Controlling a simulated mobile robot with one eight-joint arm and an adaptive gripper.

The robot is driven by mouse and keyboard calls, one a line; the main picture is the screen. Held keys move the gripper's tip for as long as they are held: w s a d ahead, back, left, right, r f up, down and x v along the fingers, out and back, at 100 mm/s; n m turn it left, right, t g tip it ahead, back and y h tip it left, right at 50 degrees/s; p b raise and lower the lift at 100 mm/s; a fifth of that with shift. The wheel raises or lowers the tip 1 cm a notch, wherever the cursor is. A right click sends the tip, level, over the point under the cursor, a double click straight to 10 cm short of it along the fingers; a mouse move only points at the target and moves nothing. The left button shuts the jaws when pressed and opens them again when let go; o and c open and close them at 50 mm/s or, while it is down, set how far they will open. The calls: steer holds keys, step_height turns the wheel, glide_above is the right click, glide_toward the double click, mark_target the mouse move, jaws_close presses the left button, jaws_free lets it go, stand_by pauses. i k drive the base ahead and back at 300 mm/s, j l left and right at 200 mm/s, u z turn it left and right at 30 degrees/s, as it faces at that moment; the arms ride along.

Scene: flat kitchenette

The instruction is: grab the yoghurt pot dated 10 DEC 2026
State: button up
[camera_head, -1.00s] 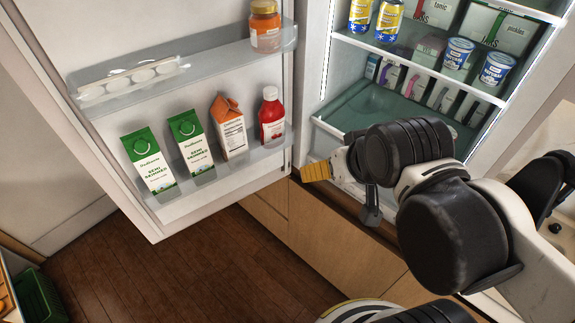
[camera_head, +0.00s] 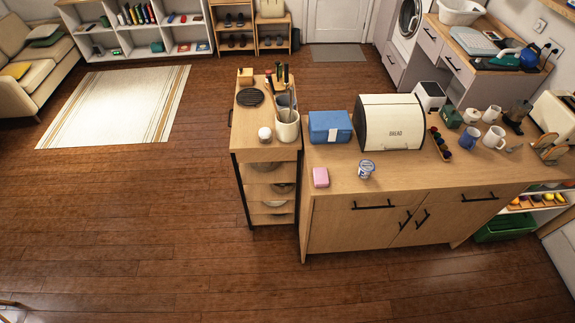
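A small white and blue pot (camera_head: 366,170), which looks like a yoghurt pot, stands upright near the front edge of the wooden counter (camera_head: 400,178). Its date is too small to read. My gripper is not in the current view. The open fridge with two similar pots on its shelf, seen earlier, is out of view now.
A pink block (camera_head: 320,177) lies left of the pot. Behind are a blue box (camera_head: 329,127), a bread bin (camera_head: 390,122) and several mugs (camera_head: 493,137). A narrow trolley (camera_head: 267,150) adjoins the counter. The wooden floor in front (camera_head: 180,240) is clear.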

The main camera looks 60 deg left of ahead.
mark_target(367, 167)
steer(key=u, duration=1.5)
steer(key=i+j+u, duration=0.2)
steer(key=i+j, duration=0.2)
steer(key=j, duration=0.2)
steer(key=i+j+u, duration=0.2)
steer(key=i+j, duration=0.3)
